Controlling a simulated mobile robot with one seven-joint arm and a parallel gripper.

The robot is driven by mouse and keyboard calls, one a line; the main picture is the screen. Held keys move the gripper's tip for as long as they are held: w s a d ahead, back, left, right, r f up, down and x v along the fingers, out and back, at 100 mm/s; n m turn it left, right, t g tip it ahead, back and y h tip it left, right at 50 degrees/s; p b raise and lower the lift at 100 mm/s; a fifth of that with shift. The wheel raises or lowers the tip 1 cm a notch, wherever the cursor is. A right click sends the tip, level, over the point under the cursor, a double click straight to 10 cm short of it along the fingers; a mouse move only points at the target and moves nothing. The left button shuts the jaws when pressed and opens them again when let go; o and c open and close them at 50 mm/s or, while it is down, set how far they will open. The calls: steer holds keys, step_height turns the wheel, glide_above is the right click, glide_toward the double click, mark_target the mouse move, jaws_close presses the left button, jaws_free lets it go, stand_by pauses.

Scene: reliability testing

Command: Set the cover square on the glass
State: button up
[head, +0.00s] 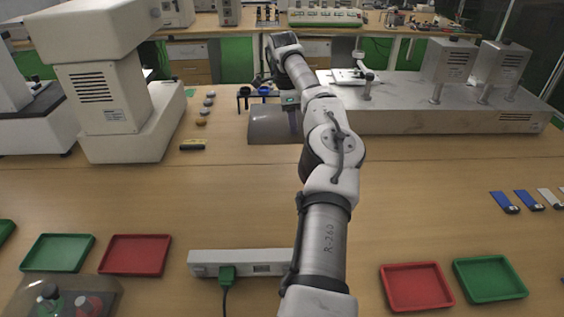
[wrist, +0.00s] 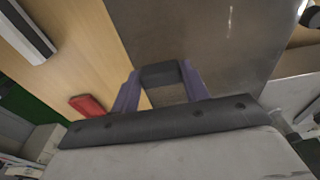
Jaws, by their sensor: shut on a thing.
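My gripper (wrist: 160,82) shows its two purple fingers in the wrist view, closed on the sides of a dark block. The block looks like the handle of the cover (wrist: 215,40), a wide smoky grey panel with a glossy streak. In the head view the grey cover (head: 270,128) is at the far middle of the bench, just left of my arm. My gripper (head: 293,118) is at its right part, partly hidden by my arm. I cannot make out the glass as a separate thing, nor whether the cover touches what is below.
A long grey metal unit (head: 420,118) stands right of the cover. A small stand with a blue ring (head: 264,90) is behind it, and a white machine (head: 110,100) is at left. A dark-yellow object (head: 192,144) lies left of the cover.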

step_height(320, 180, down, 18)
steer(key=p, duration=0.3)
steer(key=shift+r+p, duration=0.1)
steer(key=shift+p, duration=0.25)
steer(key=o, duration=1.1)
